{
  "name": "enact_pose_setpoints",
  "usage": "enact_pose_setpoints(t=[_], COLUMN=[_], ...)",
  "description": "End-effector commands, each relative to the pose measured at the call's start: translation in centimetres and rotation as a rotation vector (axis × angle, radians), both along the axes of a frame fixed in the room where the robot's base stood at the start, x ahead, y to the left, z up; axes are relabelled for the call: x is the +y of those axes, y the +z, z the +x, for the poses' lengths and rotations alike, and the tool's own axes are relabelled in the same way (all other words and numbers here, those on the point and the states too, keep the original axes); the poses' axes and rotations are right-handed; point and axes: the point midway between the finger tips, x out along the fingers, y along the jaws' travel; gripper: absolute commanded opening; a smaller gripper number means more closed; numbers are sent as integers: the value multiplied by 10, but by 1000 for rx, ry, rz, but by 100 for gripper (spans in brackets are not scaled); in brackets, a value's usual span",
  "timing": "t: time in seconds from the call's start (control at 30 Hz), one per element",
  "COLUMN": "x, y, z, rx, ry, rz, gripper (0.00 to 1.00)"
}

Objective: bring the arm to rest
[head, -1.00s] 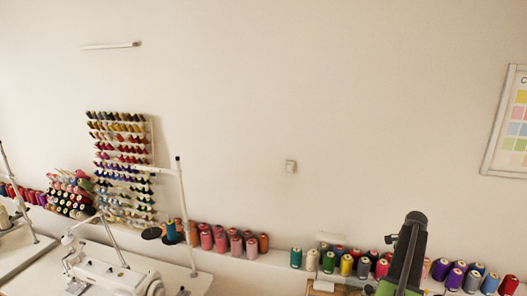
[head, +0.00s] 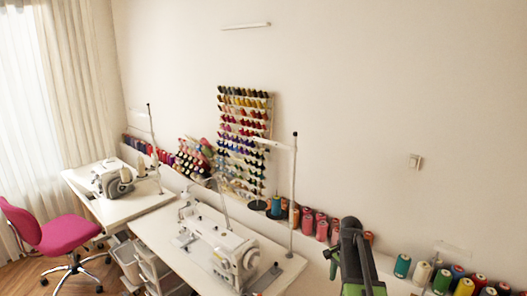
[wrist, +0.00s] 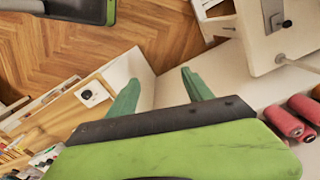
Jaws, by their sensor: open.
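My gripper (wrist: 161,88) shows in the wrist view with its two green fingers spread apart. Nothing is between them. A white surface edge and wood floor lie beyond the fingertips. In the head view, my dark and green arm (head: 356,258) stands up at the bottom, right of centre, in front of the wall and the spool shelf. The fingers cannot be made out in the head view.
Two white tables with sewing machines (head: 217,245) (head: 115,180) stand along the wall, with a pink chair (head: 66,235) at left. Thread spools (head: 322,228) line the wall ledge; red spools (wrist: 283,121) lie near my gripper's right side. Wood floor (wrist: 150,35) is open beyond.

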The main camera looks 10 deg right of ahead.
Motion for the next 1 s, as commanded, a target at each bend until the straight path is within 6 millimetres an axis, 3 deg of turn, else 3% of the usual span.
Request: enact_pose_setpoints(t=[0.03,0.2,0.3,0.37,0.5,0.67,0.9,1.0], x=[48,171,226,249,251,246,245,245], y=[-15,-35,-44,-48,-44,-44,-44,-44], z=[-2,-18,-41,-61,-92,-89,-88,-88], rx=[0,1,1,1,1,1,1,1], ry=[102,437,640,772,1010,1151,1165,1164], rz=[0,0,0,0,1,1,1,1], gripper=[59,59,59,59,59,59,59,49])
